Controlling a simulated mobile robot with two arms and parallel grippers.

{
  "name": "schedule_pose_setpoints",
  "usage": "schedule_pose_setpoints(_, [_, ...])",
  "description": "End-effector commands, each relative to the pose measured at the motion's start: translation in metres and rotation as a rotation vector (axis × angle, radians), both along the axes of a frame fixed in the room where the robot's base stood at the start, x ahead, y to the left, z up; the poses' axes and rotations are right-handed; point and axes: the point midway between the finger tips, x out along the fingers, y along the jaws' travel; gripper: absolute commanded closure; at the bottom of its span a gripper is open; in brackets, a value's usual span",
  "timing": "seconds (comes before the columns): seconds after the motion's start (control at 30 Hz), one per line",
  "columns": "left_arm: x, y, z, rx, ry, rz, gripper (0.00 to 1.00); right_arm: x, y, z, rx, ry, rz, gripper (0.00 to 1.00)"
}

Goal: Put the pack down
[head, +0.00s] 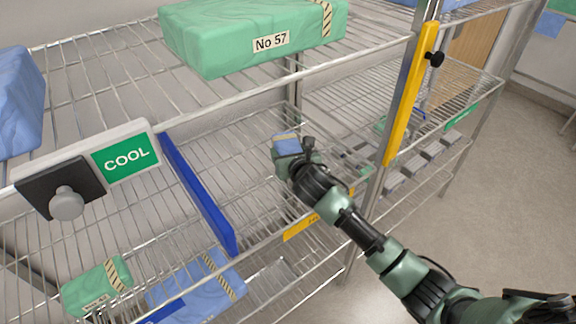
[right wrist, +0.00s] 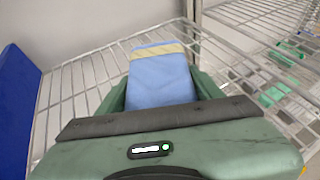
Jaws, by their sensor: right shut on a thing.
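A small blue pack (head: 286,142) with a pale yellow band shows at the tip of my right gripper (head: 288,150) in the head view. The right wrist view shows the pack (right wrist: 161,80) between the two green fingers of the right gripper (right wrist: 161,88), which is shut on it. The pack is over the wire shelf (head: 230,160), right of the blue divider (head: 202,195). Its underside is hidden, so I cannot tell if it touches the wires. My left gripper is not in view.
A green pack labelled No 57 (head: 255,38) lies on the shelf above. A COOL sign (head: 126,157) hangs at left. A yellow upright bar (head: 410,95) stands right of my arm. Green and blue packs (head: 97,287) lie below. Wire around the held pack looks clear.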

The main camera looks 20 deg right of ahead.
Motion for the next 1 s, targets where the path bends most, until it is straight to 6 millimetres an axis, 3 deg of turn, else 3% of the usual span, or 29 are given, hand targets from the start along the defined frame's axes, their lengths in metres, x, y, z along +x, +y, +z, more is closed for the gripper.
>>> schedule_pose_setpoints(0.5, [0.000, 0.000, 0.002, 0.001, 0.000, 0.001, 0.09, 0.000, 0.000, -0.061, 0.000, -0.002, 0.001, 0.88])
schedule_pose_setpoints(0.83, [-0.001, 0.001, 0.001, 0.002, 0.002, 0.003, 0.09, 0.000, 0.000, -0.064, 0.000, -0.004, 0.002, 0.88])
schedule_pose_setpoints(0.87, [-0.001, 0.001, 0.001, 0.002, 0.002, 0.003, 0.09, 0.000, 0.000, -0.065, -0.001, -0.001, 0.001, 0.32])
schedule_pose_setpoints(0.93, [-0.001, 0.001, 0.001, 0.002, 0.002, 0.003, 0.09, 0.000, 0.000, -0.065, -0.001, -0.001, 0.001, 0.13])
schedule_pose_setpoints(1.0, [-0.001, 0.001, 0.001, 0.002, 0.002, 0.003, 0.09, 0.000, 0.000, -0.065, -0.001, -0.001, 0.001, 0.13])
